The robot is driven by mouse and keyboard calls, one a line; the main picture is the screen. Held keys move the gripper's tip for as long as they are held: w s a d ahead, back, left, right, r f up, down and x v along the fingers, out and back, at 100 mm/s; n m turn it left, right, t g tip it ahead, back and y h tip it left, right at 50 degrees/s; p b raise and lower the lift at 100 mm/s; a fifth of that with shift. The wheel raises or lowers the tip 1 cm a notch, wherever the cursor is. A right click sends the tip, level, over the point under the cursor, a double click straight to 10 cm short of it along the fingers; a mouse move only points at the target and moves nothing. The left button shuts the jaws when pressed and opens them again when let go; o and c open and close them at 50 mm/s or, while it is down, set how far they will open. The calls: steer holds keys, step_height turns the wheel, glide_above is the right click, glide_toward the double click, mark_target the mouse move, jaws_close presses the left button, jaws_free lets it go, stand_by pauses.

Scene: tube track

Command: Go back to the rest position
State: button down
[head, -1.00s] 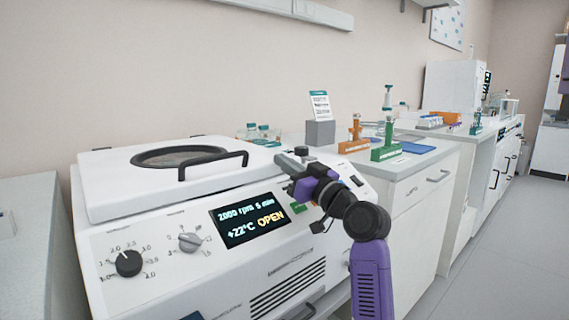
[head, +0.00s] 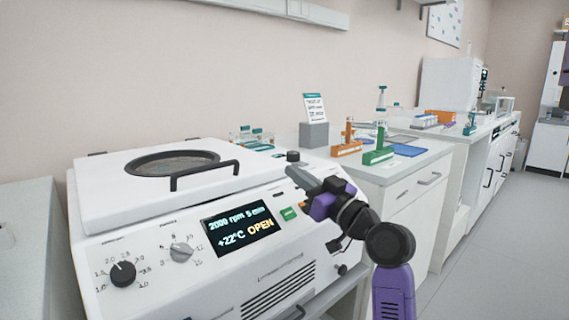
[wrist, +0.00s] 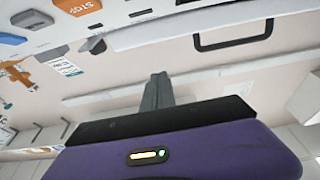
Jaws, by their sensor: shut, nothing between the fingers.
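My gripper (head: 297,175) shows in the head view over the right part of the white centrifuge (head: 150,262), just in front of its lid. Its fingers are together with nothing between them. They point to the upper left, and I cannot tell whether they touch the casing. In the wrist view the closed grey fingers (wrist: 158,92) stand out above the purple housing. The centrifuge lid (head: 110,195) is down, with a black handle (head: 205,172) and a round window. The display (head: 238,230) reads 2000 rpm, 5 min, +22°C and OPEN.
A bench (head: 385,170) to the right holds a grey block with a sign (head: 314,130), an orange stand (head: 347,148), a green stand (head: 378,156) and a blue pad (head: 408,150). A grey counter (head: 28,240) is at the left. Open floor (head: 500,240) lies at the right.

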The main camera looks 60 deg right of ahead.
steer(key=shift+v, duration=0.85)
step_height(320, 180, up, 2)
steer(key=s+d+m+h, duration=0.2)
steer(key=m+h, duration=0.1)
steer(key=h, duration=0.1)
steer(key=s+a+f+g, duration=0.1)
steer(key=s+a+f, duration=0.3)
steer(key=a+f, duration=0.55)
steer(key=s+a+f+g, duration=0.1)
steer(key=s+a+f, duration=0.2)
steer(key=a+f, duration=0.7)
steer(key=s+a+f+n+g+y, duration=0.25)
steer(key=s+a+f+y, duration=0.3)
steer(key=s+a, duration=0.35)
steer(key=s+a+f+n+g+y, duration=0.1)
steer(key=s+a+f+n+y, duration=0.3)
steer(key=s+a+f, duration=0.4)
step_height(320, 180, up, 24)
steer(key=p, duration=2.3)
steer(key=shift+s+a, duration=0.25)
steer(key=shift+s, duration=0.15)
